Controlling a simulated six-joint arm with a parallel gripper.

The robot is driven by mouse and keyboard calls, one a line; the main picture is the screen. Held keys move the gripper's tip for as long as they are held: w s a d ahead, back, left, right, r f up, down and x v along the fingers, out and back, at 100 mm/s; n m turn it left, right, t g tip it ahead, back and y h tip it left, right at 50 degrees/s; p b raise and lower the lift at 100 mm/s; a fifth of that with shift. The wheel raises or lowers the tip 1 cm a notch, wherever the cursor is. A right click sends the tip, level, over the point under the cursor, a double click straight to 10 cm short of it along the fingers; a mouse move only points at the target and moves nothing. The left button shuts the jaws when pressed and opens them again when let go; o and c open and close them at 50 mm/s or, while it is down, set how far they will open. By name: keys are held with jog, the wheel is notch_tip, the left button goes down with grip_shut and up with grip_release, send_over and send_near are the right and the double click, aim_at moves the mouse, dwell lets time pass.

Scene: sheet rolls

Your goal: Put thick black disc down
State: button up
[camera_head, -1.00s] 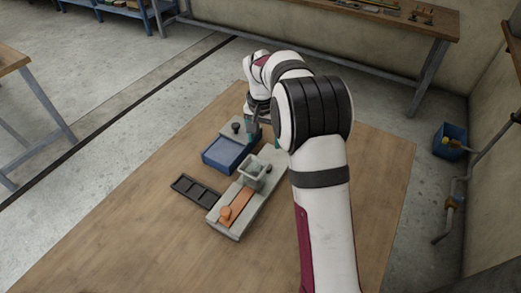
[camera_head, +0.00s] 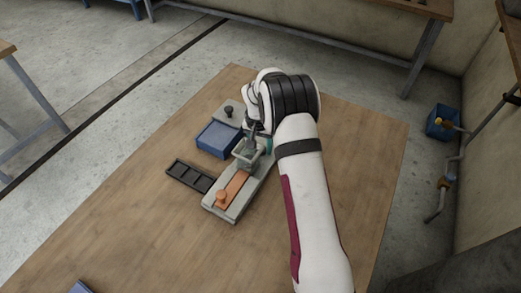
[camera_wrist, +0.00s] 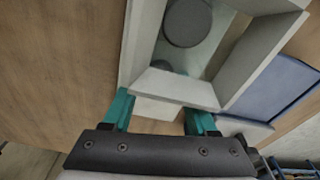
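A dark grey round disc (camera_wrist: 187,22) shows inside the grey square-rimmed hopper (camera_wrist: 258,62) in the wrist view. A second dark round shape (camera_wrist: 160,66) is partly cut off by the hopper's near wall; I cannot tell what it is. The hopper also shows in the head view (camera_head: 238,153), on a grey base with an orange slide (camera_head: 235,186). My gripper (camera_wrist: 160,104) has its two teal fingers apart, at the hopper's near edge, with no disc seen between them. In the head view my wrist hides most of the gripper.
A blue box (camera_head: 216,139) stands left of the hopper, beside a grey plate with a black knob (camera_head: 228,111). A black compartment tray (camera_head: 188,177) lies left of the base.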

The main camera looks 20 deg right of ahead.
grip_shut()
